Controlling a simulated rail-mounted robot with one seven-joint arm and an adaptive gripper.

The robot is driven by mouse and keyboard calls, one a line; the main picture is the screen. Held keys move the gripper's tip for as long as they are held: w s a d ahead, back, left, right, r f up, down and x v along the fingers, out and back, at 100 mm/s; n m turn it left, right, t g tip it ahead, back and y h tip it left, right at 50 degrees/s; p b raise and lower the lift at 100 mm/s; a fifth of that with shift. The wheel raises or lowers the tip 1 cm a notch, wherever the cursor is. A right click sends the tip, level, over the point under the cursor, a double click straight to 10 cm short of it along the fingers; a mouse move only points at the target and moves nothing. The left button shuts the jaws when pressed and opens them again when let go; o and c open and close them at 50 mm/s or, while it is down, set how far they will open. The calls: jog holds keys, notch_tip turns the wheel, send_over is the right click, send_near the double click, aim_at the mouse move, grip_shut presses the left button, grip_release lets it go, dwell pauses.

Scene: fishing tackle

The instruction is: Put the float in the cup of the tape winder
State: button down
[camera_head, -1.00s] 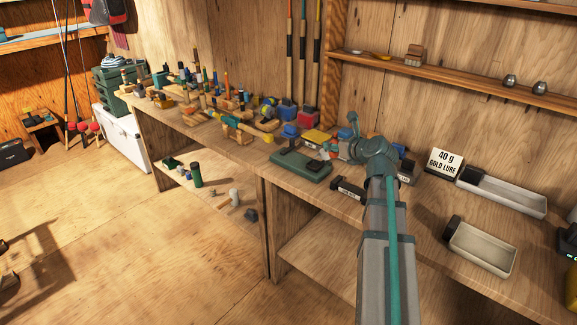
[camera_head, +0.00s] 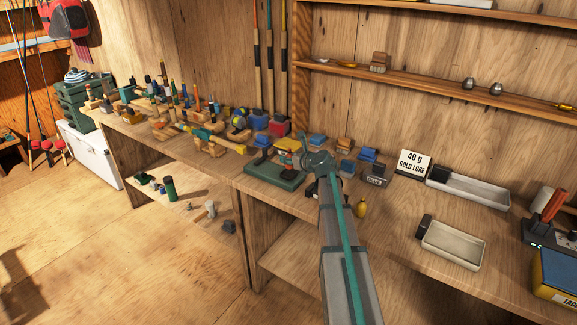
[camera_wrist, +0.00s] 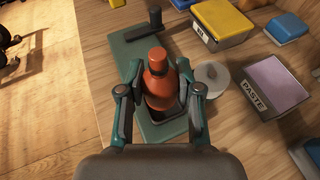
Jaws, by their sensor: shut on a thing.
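The float is an orange-red, bottle-shaped piece (camera_wrist: 158,83) in the wrist view, upright between my fingers. My gripper (camera_wrist: 158,92) is shut on its sides; it also shows in the head view (camera_head: 303,165), over the right part of the tape winder. The tape winder is a green base (camera_head: 270,177) with a dark post; its green plate (camera_wrist: 133,52) also shows in the wrist view. The dark square cup (camera_wrist: 181,117) lies under and around the float's lower end. I cannot tell whether the float's bottom is inside the cup or above it.
A grey round disc (camera_wrist: 212,78) lies close to the right finger. A tub marked PASTE (camera_wrist: 272,86) and a yellow-topped tub (camera_wrist: 226,18) stand to the right of the winder. An empty pale tray (camera_head: 453,245) sits farther right on the bench.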

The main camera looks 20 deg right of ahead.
aim_at(289, 166)
jog(key=shift+w+f, duration=0.35)
jog(key=shift+w+f+p, duration=0.15)
jog(key=shift+f+p, duration=0.3)
jog(key=shift+f, duration=1.35)
jog(key=shift+f, duration=0.15)
jog(key=c, duration=0.8)
grip_release()
jog(key=shift+s+r, duration=0.25)
jog(key=b+v, duration=0.1)
jog(key=v, duration=1)
jog(key=shift+s+d+r+b, duration=0.1)
jog(key=shift+s+r+b, duration=0.1)
jog(key=shift+b, duration=0.2)
